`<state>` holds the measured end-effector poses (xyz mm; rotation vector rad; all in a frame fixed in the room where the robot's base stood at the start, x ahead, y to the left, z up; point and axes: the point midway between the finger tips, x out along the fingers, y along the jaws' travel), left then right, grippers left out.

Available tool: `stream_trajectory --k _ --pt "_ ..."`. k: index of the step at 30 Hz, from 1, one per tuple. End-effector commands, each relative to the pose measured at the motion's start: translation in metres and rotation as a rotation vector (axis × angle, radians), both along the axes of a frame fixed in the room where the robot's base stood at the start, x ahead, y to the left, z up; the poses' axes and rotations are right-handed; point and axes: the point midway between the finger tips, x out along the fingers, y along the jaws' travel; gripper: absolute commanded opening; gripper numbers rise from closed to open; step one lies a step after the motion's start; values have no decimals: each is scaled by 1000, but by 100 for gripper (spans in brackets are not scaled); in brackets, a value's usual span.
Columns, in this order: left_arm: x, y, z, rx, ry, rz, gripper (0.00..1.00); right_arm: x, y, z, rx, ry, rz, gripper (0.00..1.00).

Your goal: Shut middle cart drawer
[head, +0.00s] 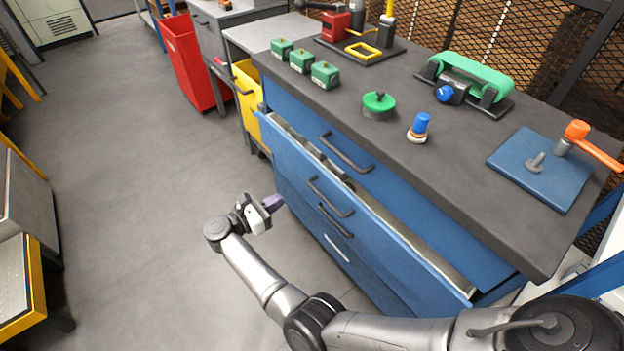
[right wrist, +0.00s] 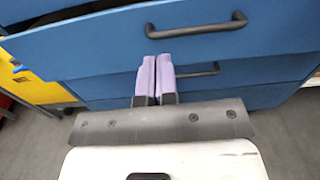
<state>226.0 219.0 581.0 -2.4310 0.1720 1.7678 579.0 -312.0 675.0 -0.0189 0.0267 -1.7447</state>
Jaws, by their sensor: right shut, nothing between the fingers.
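The blue cart has a drawer (head: 380,228) that stands pulled out under the top drawer (head: 320,137), with its open top showing. The pulled-out drawer's front and bar handle fill the upper part of the right wrist view (right wrist: 110,45). A closed lower drawer with its own handle (right wrist: 203,71) shows below it. My right gripper (head: 272,203) is in front of the cart, near the left end of the drawer front. Its purple fingers (right wrist: 155,65) are together and empty, pointing at the drawer fronts. I cannot tell whether they touch. My left gripper is not in view.
The dark worktop (head: 440,170) carries green blocks (head: 301,60), a green knob (head: 378,105), a blue-capped part (head: 419,128) and a blue plate with an orange lever (head: 540,170). A yellow unit (head: 246,90) and red bin (head: 190,65) stand beyond.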

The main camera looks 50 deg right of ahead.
Motion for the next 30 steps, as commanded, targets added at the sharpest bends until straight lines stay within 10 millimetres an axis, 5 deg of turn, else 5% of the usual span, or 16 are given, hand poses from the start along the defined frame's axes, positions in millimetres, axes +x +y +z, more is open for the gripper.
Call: stream_trajectory --k 5,21,30 --pt "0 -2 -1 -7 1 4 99 -2 -13 -1 -7 -31 3 0" --pt "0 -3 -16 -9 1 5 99 -17 -106 -1 -10 -30 5 0" --pt "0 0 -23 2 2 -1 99 -22 -133 -1 -8 -29 6 0"
